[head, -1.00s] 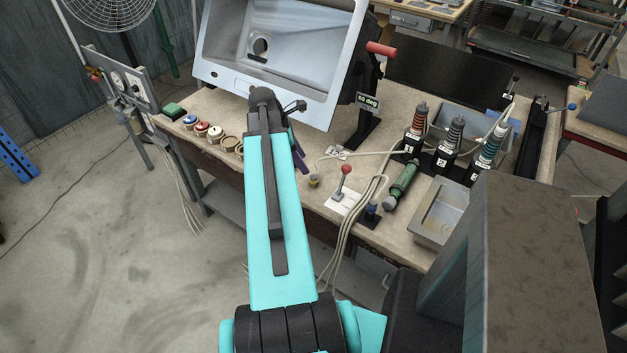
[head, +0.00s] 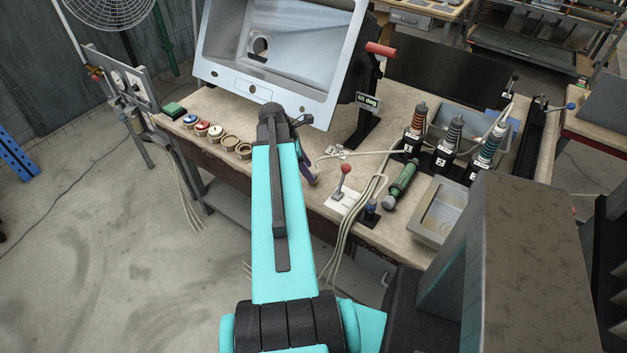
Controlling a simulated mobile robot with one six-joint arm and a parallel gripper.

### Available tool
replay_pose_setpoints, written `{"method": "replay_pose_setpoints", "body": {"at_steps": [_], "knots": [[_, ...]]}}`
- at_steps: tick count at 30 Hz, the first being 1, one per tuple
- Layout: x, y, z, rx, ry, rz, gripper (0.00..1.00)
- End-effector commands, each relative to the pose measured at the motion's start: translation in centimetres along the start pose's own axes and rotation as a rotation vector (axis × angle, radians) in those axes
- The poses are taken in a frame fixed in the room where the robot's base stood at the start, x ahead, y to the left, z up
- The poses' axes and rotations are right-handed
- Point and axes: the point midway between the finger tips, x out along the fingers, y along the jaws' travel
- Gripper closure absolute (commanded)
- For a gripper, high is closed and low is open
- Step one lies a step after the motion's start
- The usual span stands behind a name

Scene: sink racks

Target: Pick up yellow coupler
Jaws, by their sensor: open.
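My gripper (head: 311,177) shows only in part, beyond the end of my turquoise arm, as a dark purplish finger low over the front part of the workbench (head: 225,113). It is open. The small yellowish piece that stood on the bench here a second ago, likely the yellow coupler, is now hidden or nearly hidden behind the gripper. I cannot tell whether the fingers are around it or beside it.
A tilted metal sink (head: 300,55) stands close behind my arm. A red-knobbed lever (head: 344,178) on a white plate and pale hoses (head: 362,205) lie to the right. Further right are a green cylinder (head: 403,180) and numbered coil posts (head: 447,147). Several round caps line the left edge.

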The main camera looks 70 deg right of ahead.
Motion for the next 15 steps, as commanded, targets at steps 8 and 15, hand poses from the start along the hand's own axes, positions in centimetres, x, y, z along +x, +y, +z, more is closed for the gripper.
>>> {"method": "replay_pose_setpoints", "body": {"at_steps": [8,15], "knots": [[0.9,0.0,0.1,0.0,0.0,-0.002,0.51],[2.8,0.0,0.2,0.0,0.0,-0.002,0.51]]}}
